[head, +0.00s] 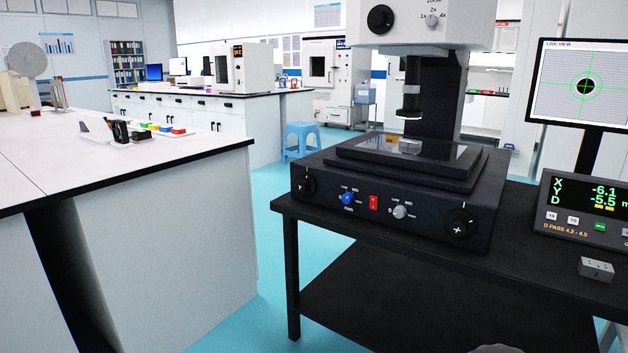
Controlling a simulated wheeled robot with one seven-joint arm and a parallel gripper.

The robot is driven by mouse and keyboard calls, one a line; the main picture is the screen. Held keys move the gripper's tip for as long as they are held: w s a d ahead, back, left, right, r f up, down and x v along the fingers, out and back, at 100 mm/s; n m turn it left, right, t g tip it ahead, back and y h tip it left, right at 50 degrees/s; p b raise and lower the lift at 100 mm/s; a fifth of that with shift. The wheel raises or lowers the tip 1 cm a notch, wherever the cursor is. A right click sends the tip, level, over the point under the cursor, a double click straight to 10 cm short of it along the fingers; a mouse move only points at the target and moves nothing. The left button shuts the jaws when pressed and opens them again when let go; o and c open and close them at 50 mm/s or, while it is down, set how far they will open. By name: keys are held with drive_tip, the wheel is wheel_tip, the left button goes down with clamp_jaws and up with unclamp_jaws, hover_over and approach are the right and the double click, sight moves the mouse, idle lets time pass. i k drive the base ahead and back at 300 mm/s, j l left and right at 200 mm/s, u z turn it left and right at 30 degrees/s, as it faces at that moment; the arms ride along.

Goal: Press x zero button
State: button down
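The readout box (590,205) stands on the right end of the black bench, cut off by the right picture edge. The x zero button (551,216) is the leftmost small pale button below the digits. A similar pale button (573,220), seemingly Y zero, sits to its right, then a green button (600,227). My gripper does not show; a grey rounded shape at the bottom edge may be part of my arm.
A measuring microscope (400,205) with knobs and a red switch stands left of the readout. A live-view monitor (585,85) rises behind the readout. A small grey block (596,269) lies in front of it. A white counter (120,165) is at left; blue floor lies between.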

sight(551, 216)
drive_tip(key=z, duration=1.4)
